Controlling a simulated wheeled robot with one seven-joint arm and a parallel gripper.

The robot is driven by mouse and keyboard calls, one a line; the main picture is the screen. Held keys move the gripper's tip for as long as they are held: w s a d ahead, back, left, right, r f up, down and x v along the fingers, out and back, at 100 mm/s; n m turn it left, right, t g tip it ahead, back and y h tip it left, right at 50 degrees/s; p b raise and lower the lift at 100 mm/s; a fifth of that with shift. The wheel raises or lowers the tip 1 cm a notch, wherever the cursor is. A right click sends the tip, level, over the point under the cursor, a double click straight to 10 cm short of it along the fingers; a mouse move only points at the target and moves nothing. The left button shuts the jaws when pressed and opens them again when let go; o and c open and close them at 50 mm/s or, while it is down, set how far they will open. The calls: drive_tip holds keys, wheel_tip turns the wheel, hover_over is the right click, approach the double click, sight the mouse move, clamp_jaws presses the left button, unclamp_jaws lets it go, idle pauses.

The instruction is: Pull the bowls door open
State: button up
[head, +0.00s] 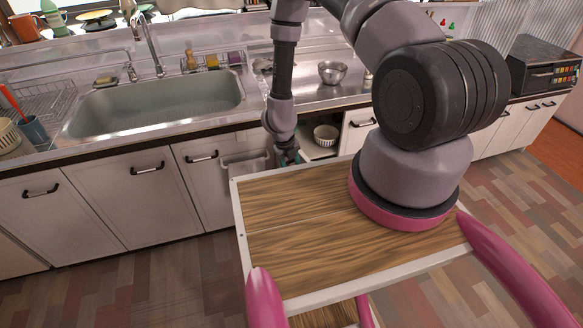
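A cabinet compartment under the counter, right of the sink, stands open, and a white ribbed bowl (326,135) shows inside it. My gripper (290,157) is small and dark at the end of my arm, low in front of this opening, to the left of the bowl. A pale bin-like panel (245,162) is just left of my gripper; I cannot tell if it is the inner side of the bowls door. My arm and the wooden top hide much of the opening. Whether my fingers are open, shut or touching the door is too small to see.
Closed white doors with black handles, such as the one at the left (202,157), line the counter. A sink (155,105) and a metal bowl (332,72) are above. My wooden top is close to the cabinets; floor (150,275) is clear at the left.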

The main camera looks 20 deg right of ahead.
wheel_tip(320, 180, up, 11)
drive_tip(key=a, duration=0.2)
drive_tip(key=shift+s+f, duration=0.2)
drive_tip(key=shift+s, duration=0.05)
idle(0.5)
